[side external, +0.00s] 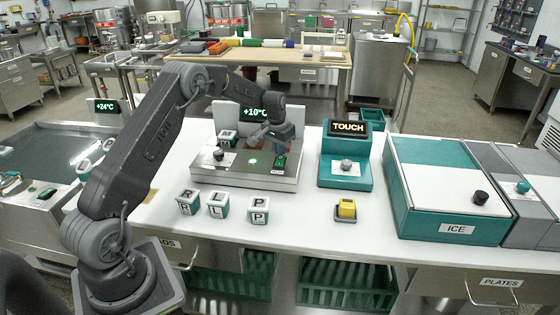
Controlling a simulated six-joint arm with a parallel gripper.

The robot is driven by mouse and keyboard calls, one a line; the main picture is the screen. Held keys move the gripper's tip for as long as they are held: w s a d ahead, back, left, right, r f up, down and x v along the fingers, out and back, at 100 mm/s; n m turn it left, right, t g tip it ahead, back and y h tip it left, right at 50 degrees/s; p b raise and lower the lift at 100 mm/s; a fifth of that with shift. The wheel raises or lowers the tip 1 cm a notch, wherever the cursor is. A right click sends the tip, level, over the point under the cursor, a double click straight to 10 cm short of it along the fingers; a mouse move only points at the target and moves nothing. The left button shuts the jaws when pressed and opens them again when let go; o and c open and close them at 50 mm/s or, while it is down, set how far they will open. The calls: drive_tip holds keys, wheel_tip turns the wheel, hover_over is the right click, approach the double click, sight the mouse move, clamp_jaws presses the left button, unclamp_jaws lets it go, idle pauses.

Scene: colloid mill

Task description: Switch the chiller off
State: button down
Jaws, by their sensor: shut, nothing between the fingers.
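The chiller appears to be the silver flat-topped unit (232,179) on the white bench, with a green "+10°C" display (263,112) at its back. On its top are a black knob (218,155), a round green light or button (252,162) and a small dark panel with a green lit switch (281,162) at the right. My gripper (256,139) is shut and empty, above the rear right part of the unit. It looks apart from the switch, though its exact height is hard to judge. My arm partly covers the display's surroundings.
A teal "TOUCH" unit (345,177) stands to the right, with a yellow button (346,208) before it. Lettered cubes (188,203) sit in front of the chiller. A teal ICE box (446,214) is farther right. Bare white bench lies between them.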

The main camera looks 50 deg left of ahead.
sight(281, 158)
drive_tip(key=shift+f, duration=0.85)
idle(0.3)
drive_tip(key=shift+r, duration=3.6)
drive_tip(key=shift+r, duration=0.1)
drive_tip(key=s+d+r+m+t, duration=0.1)
drive_tip(key=s+d+r, duration=0.5)
drive_tip(key=d+r, duration=0.2)
drive_tip(key=s+d+r+t, duration=0.1)
drive_tip(key=s+d+r, duration=0.5)
drive_tip(key=d+r, duration=0.2)
drive_tip(key=s+d+m+t, duration=0.1)
drive_tip(key=s+d, duration=0.4)
drive_tip(key=s, duration=0.5)
drive_tip(key=s+d+f+m, duration=0.1)
drive_tip(key=s+d, duration=0.5)
drive_tip(key=s, duration=0.5)
drive_tip(key=shift+s+f+t, duration=0.25)
drive_tip(key=shift+s+t, duration=0.05)
drive_tip(key=shift+t, duration=0.1)
